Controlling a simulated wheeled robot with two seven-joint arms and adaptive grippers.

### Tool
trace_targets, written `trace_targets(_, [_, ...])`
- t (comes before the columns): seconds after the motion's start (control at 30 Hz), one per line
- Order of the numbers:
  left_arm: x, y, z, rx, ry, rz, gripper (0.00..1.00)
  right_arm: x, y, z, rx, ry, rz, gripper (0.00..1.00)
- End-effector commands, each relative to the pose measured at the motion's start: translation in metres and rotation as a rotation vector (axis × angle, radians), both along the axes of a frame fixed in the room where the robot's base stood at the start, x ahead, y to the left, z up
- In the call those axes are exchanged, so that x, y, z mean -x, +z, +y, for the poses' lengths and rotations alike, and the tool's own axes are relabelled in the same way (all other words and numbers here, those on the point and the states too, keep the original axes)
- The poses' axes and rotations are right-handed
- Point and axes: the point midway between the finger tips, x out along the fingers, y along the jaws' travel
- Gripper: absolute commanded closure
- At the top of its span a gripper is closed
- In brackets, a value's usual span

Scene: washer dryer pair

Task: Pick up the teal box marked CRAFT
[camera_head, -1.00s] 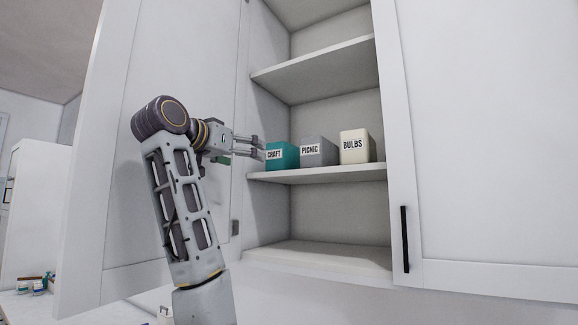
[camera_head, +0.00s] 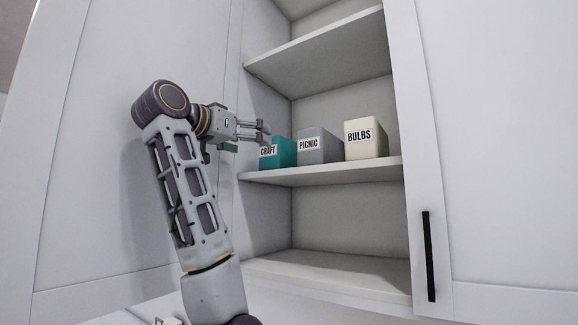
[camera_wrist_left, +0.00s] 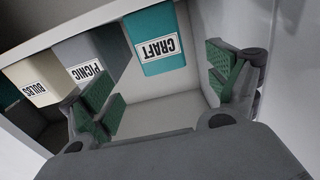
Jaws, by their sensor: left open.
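The teal box marked CRAFT (camera_head: 284,152) stands at the left end of the middle cabinet shelf, beside the grey box. My left gripper (camera_head: 265,131) is at its front left, with the fingertips overlapping the box's upper left part in the head view. In the left wrist view the CRAFT box (camera_wrist_left: 150,25) appears upside down, ahead of and between the open, green-padded fingers of the left gripper (camera_wrist_left: 165,88). Nothing is between the fingers, and a gap to the box seems to show.
The grey PICNIC box (camera_head: 318,146) stands close to the right of the CRAFT box, then the cream BULBS box (camera_head: 366,138). The middle shelf (camera_head: 330,174) has an upper shelf (camera_head: 318,52) above it. A cabinet door with a black handle (camera_head: 428,256) is at right.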

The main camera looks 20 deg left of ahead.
Motion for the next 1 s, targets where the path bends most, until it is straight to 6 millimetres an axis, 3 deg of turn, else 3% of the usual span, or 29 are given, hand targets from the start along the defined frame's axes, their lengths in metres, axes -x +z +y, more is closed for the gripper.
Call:
trace_targets(0.53, [-0.007,0.0,-0.001,0.001,-0.001,0.001,0.11,0.012,0.002,0.003,-0.002,-0.001,0.015,0.6])
trace_targets(1.0, [-0.063,0.002,-0.009,0.001,-0.001,0.002,0.11,0.006,0.022,0.003,-0.002,-0.001,0.008,0.6])
